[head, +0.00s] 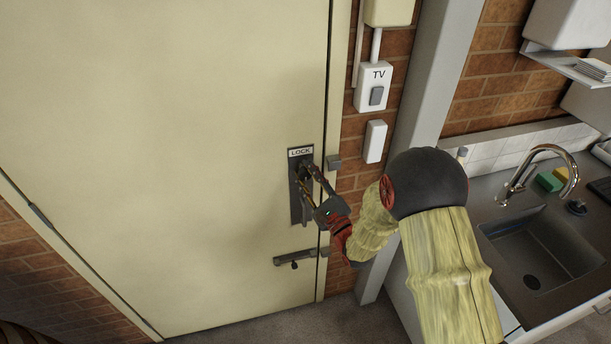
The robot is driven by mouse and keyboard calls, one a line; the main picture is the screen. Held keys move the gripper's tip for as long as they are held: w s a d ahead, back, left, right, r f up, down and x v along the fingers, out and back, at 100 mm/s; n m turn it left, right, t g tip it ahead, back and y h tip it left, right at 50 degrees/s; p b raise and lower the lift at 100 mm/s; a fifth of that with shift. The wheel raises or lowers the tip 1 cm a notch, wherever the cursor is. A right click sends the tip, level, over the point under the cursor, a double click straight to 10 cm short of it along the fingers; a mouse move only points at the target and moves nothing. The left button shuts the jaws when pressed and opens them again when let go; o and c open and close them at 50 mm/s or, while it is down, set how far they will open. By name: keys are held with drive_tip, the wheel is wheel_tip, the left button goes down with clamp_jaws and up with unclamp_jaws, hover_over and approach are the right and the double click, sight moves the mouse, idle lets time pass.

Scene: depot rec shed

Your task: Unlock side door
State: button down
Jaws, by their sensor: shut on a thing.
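The side door (190,180) is a large cream panel that looks shut in its frame. A dark lock plate (294,209) labelled LOCK is fixed near its right edge. My gripper (306,172) is at the upper part of this plate, shut on a small part there, which looks like the lock's turn piece. The fingers hide most of that part, so its angle cannot be told. A dark handle hangs at the lower part of the plate, partly behind my gripper. Below the plate, a sliding bolt (294,259) lies horizontally across the door's right edge.
A TV switch (374,88) and a white box (375,141) are on the brick wall right of the door. A grey post (425,80) stands beside them. A sink (545,250) with a curved tap (545,155) fills the right side. Bare floor (270,325) shows below the door.

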drive_tip(key=shift+f, duration=0.15)
drive_tip(key=c, duration=1.5)
unclamp_jaws()
drive_tip(key=shift+o, duration=0.9)
drive_tip(key=v, duration=1.2)
